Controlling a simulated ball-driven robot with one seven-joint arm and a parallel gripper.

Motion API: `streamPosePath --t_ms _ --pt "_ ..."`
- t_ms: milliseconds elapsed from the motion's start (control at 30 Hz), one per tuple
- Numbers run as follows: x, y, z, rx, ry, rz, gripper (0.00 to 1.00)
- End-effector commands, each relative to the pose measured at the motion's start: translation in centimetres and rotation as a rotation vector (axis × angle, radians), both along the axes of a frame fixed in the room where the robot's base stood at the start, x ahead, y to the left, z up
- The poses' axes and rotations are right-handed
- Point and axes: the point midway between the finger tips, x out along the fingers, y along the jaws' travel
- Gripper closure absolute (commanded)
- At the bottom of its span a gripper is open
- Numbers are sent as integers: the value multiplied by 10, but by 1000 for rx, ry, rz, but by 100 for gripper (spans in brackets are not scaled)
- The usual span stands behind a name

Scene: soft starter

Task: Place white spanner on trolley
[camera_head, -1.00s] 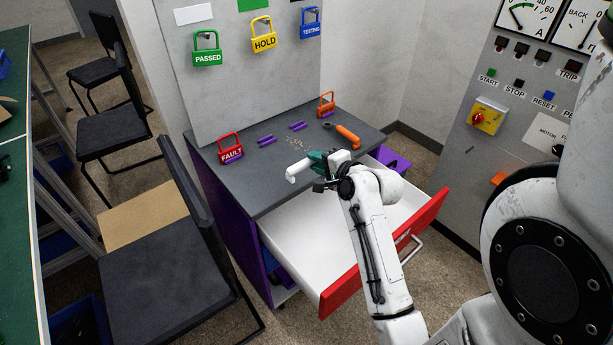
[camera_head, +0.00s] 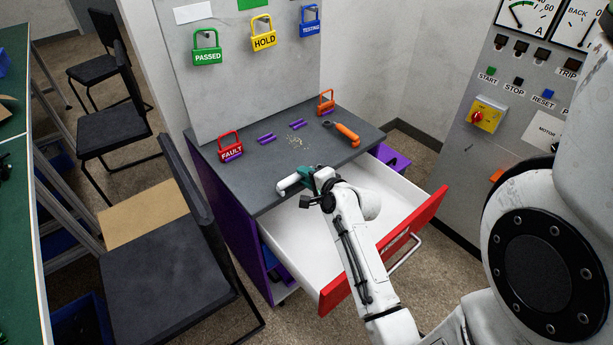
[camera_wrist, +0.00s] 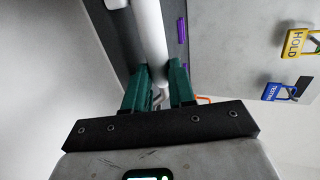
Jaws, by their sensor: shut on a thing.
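The white spanner (camera_head: 291,181) is held by my gripper (camera_head: 309,178) at the front edge of the trolley's dark top (camera_head: 262,176). I cannot tell whether it touches the top. In the wrist view, its white handle (camera_wrist: 150,38) runs between the green fingers of my gripper (camera_wrist: 162,85), which is shut on it. The spanner's far end is outside the wrist view. The trolley's red-fronted drawer (camera_head: 338,294) is pulled open beneath my arm, and its white inside is partly covered by the arm.
On the trolley top are a red FAULT padlock (camera_head: 230,151), an orange padlock (camera_head: 326,106), an orange-handled tool (camera_head: 346,133), purple pieces (camera_head: 266,138) and small scattered bits (camera_head: 295,140). A chair (camera_head: 160,255) stands left; a control panel (camera_head: 500,140) stands right. The front-left top is clear.

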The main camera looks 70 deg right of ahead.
Motion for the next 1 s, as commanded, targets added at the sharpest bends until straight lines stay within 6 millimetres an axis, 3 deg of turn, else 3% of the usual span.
streamPosePath --t_ms 133,467,1000 --pt "0 0 -1 1 1 0 65" --pt "-1 1 3 0 0 -1 65" --pt "-77 50 32 1 2 0 65"
